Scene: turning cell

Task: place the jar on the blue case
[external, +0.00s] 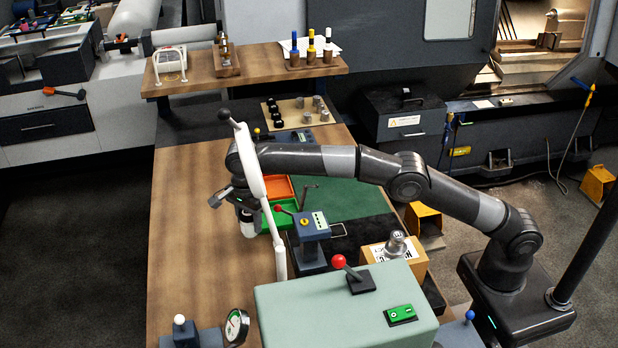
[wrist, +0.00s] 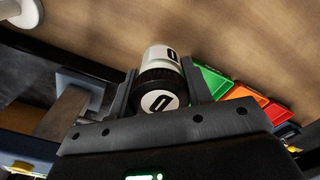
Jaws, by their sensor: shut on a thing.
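My gripper (external: 243,208) is over the wooden table, left of the green tray, with its jaws shut on a jar. In the wrist view the jar (wrist: 161,54) is white with a dark ribbed lid (wrist: 160,90), and it sits between the two fingers. In the external view the jar's white body (external: 249,229) shows below the gripper; I cannot tell whether it touches the table. I cannot clearly pick out the blue case.
A green tray (external: 283,219) and an orange tray (external: 285,187) lie close right of my gripper. A white bar (external: 264,190) crosses in front of my arm. A pale green machine box (external: 290,310) stands nearest. The table's left side (external: 185,220) is clear.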

